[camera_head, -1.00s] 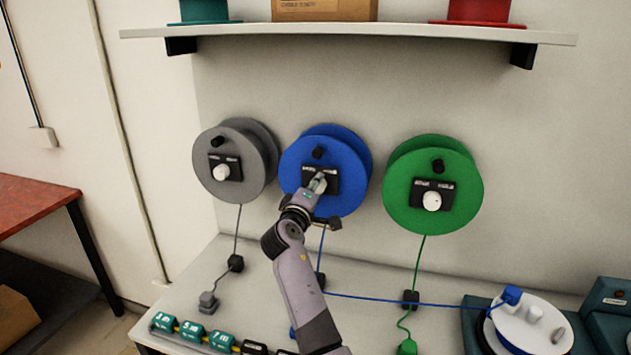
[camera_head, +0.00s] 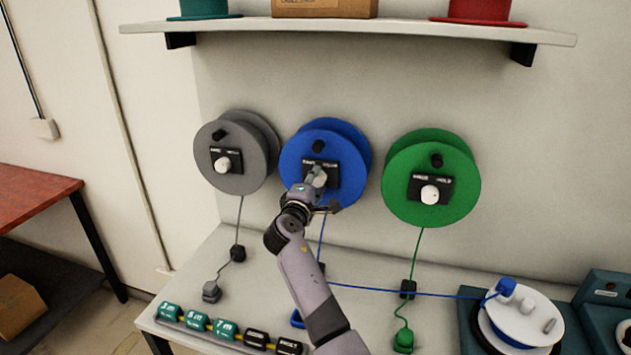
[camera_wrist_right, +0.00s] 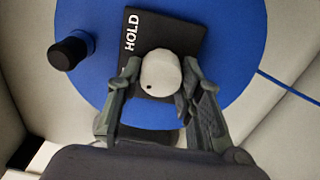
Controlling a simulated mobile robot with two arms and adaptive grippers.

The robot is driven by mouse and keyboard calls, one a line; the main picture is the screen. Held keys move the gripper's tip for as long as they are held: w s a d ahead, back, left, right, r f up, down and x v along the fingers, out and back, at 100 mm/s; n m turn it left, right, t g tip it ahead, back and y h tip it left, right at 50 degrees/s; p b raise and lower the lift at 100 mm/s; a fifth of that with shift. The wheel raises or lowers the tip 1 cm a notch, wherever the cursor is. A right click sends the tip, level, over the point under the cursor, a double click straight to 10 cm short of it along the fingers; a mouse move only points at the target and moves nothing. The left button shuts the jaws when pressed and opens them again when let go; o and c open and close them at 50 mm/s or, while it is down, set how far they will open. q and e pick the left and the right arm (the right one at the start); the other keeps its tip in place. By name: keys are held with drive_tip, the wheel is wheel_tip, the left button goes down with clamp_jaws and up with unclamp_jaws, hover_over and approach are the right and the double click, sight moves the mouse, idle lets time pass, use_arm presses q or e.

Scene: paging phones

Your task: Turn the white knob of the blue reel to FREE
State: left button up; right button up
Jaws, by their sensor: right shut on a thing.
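The blue reel (camera_head: 350,150) hangs in the middle of the wall, with a black label plate (camera_head: 331,171) on its face. My right gripper (camera_head: 316,179) reaches up to this plate and covers most of the knob in the head view. In the right wrist view the white knob (camera_wrist_right: 160,72) sits between the two fingers, one on each side, and the gripper is shut on it. A small dark dot shows on the knob's lower left. The word HOLD is readable on the plate (camera_wrist_right: 133,32); the other word is hidden there. My left gripper is not in view.
A grey reel (camera_head: 232,133) hangs to the left and a green reel (camera_head: 425,155) to the right. A shelf (camera_head: 400,30) runs above. Below, a table (camera_head: 250,275) holds labelled blocks (camera_head: 224,328) and a white disc (camera_head: 530,325) with a blue cord.

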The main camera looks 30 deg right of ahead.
drive_tip(key=o, duration=1.2)
drive_tip(key=shift+c, duration=0.2)
drive_tip(key=v, duration=1.2)
drive_tip(key=shift+w, duration=0.1)
